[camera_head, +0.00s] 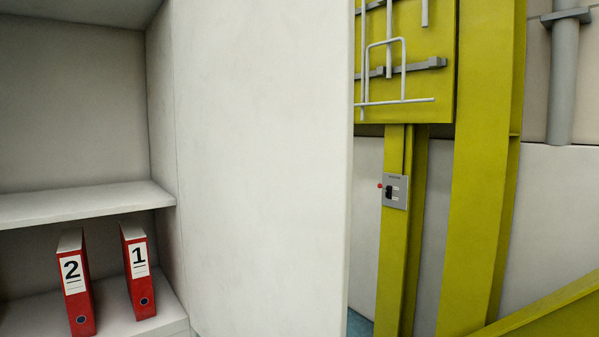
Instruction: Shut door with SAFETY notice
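A tall pale panel (262,165) fills the middle of the view, beside the open shelf compartment on the left. It looks like a door standing open, with its free edge at the right and a seam along its left side. No SAFETY notice shows on the face I see, so I cannot tell whether this is the named door. My gripper is not in view.
In the compartment, a shelf (85,205) sits above two red binders, marked 2 (80,312) and 1 (145,298). Right of the panel stand yellow-green posts (477,170), a small grey switch box (396,191) and a yellow-green board (425,95) with grey bars. A sloping yellow-green beam (560,312) crosses the lower right.

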